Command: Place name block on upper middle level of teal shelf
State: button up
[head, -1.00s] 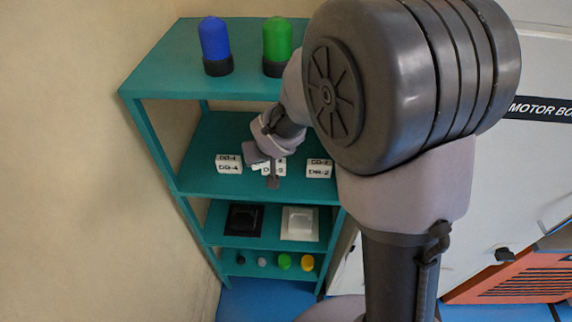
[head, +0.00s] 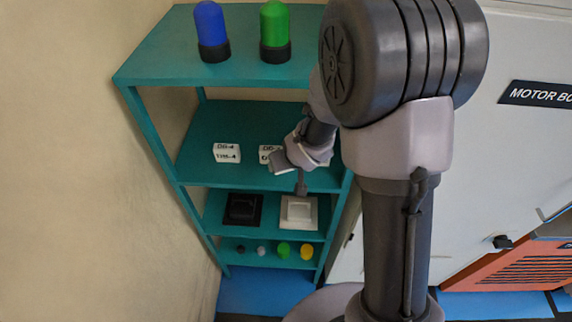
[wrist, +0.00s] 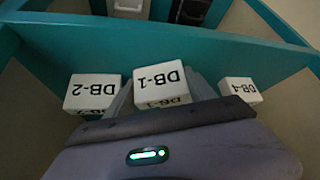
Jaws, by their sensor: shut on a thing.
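The teal shelf (head: 165,160) stands at the left, with white name blocks on its upper middle level. My gripper (head: 290,175) is at that level's front, with its fingers pointing down. In the wrist view my gripper (wrist: 160,97) is shut on a white block marked DB-1 (wrist: 160,85), between its fingers. Block DB-2 (wrist: 92,90) lies left of it there, and a block that looks like DB-4 (wrist: 238,90) lies right, both apart from it. In the head view my gripper hides the held block. I cannot tell whether it touches the level.
In the head view a left block (head: 227,153) and a partly covered middle block (head: 267,153) stand on the level. Blue (head: 211,30) and green (head: 274,28) lamps stand on top. Black (head: 243,209) and white (head: 298,212) pieces sit one level below. A grey cabinet stands right.

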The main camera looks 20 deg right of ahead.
jog(key=shift+f, duration=0.1)
jog(key=o, duration=1.1)
jog(key=s+d+r+m+h+p, duration=0.1)
jog(key=s+r+p, duration=0.3)
jog(key=r, duration=0.5)
jog(key=s+d+r+m+p, duration=0.1)
jog(key=s+d+r+p, duration=0.15)
jog(key=s+r, duration=0.55)
jog(key=s+a+r+m+y, duration=0.1)
jog(key=s+a+r, duration=0.1)
jog(key=s+r, duration=0.1)
jog(key=s+a+r+m, duration=0.1)
jog(key=s+a+r, duration=0.2)
jog(key=s+r, duration=0.1)
jog(key=s+a+r+m+y, duration=0.1)
jog(key=s+a+r, duration=0.1)
jog(key=s+r, duration=0.2)
jog(key=shift+s+a+r+g+y, duration=0.1)
jog(key=shift+s+a+g+y, duration=0.1)
jog(key=shift+s, duration=0.35)
jog(key=shift+s+a+r+g+y, duration=0.1)
jog(key=shift+s+g, duration=0.1)
jog(key=shift+s, duration=0.35)
